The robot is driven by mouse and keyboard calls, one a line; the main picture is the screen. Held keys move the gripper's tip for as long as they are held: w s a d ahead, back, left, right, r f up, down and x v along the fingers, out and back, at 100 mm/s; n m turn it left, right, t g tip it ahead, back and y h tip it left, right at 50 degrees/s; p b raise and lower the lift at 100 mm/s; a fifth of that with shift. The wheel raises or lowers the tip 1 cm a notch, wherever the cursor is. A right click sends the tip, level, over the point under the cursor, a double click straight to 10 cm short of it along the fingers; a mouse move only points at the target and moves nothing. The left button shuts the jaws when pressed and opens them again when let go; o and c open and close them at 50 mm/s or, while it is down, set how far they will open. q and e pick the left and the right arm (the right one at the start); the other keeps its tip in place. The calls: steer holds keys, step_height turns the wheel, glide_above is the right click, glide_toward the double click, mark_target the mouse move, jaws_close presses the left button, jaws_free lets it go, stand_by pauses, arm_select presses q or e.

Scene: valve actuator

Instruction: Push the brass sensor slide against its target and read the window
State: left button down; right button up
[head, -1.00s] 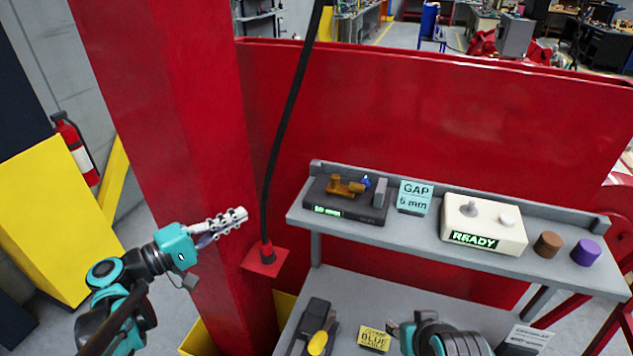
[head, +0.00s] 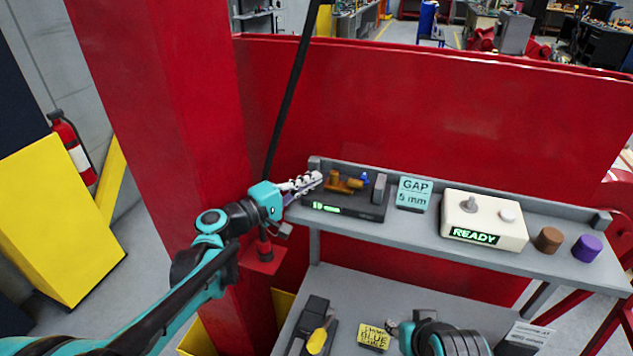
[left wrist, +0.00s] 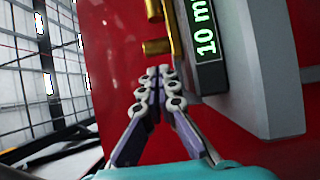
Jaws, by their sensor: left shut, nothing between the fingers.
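The brass sensor slide (head: 351,186) sits on a dark gauge block (head: 345,205) on the grey shelf. A small blue piece (head: 365,179) and an upright grey plate (head: 379,186) stand to its right, with a gap before the plate. The lit green window (left wrist: 205,42) on the block reads 10 mm in the left wrist view. My left gripper (head: 317,179) is shut and empty, its fingertips beside the slide's left end. In the left wrist view the fingertips (left wrist: 159,73) are close to the brass (left wrist: 156,47); contact cannot be told. My right gripper (head: 394,329) is low, its fingers mostly hidden.
A card (head: 414,193) reads GAP 5 mm. Right of it are a cream box (head: 485,218) showing READY, a brown knob (head: 548,240) and a purple knob (head: 587,248). A red post (head: 170,150) and black cable (head: 288,100) are near my left arm.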

mark_target(330, 194)
arm_select(q)
steer(key=shift+s+d, duration=0.15)
steer(key=shift+d, duration=0.55)
steer(key=shift+s+d, duration=0.3)
steer(key=shift+d, duration=0.6)
steer(key=shift+s+d, duration=0.25)
steer(key=shift+d, duration=0.6)
steer(key=shift+w+a, duration=0.1)
steer(key=shift+a, duration=0.05)
